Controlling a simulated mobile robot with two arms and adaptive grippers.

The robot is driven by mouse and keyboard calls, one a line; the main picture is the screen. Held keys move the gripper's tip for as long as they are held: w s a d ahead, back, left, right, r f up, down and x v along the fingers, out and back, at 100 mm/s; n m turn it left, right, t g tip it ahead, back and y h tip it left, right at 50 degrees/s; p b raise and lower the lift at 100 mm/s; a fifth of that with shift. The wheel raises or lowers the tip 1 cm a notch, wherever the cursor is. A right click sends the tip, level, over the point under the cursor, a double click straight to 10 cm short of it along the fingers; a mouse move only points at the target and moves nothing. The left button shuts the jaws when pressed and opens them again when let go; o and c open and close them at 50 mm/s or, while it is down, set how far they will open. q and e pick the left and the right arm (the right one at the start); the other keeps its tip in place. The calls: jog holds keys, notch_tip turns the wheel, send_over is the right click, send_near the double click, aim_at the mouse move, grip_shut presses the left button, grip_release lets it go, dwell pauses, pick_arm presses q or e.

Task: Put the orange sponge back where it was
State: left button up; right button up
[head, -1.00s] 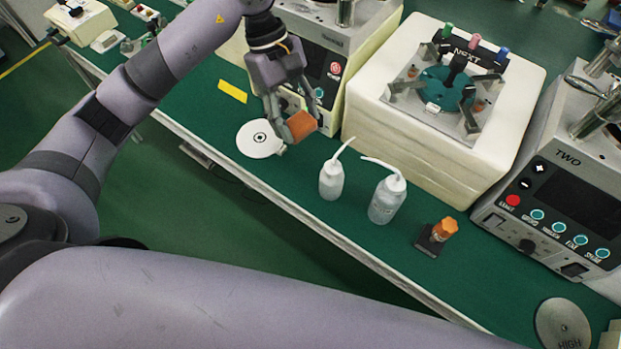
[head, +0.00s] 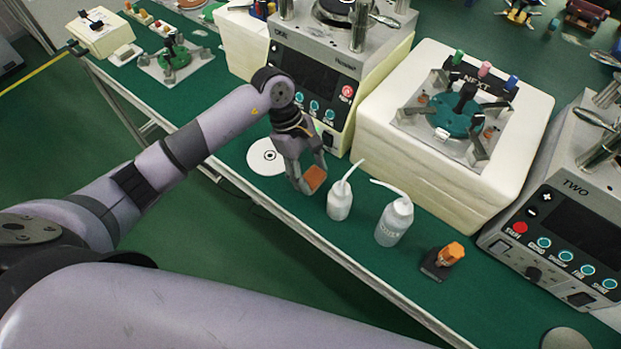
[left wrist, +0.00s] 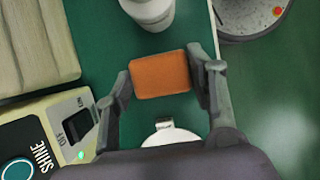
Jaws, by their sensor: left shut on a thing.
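The orange sponge (head: 314,178) is held between the fingers of my left gripper (head: 306,184), just left of the small white bottle (head: 340,201). In the left wrist view the sponge (left wrist: 160,75) shows as a flat orange block with a finger at each side, over the green bench top. My left gripper (left wrist: 161,80) is shut on it. I cannot tell whether the sponge touches the bench. A white disc (head: 258,160) lies on the bench left of the gripper. My right gripper is not in view.
Lapping machines (head: 328,75) and a pale block (head: 390,140) stand behind. The green bench's front edge (head: 350,263) is close to the gripper.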

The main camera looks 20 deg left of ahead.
aim_at(310, 183)
pick_arm(q)
notch_tip(310, 183, down, 4)
jog(key=shift+f+p, duration=0.1)
jog(key=shift+p, duration=0.2)
jog(key=shift+f, duration=0.2)
jog(key=o, duration=1.1)
jog(key=shift+r, duration=0.1)
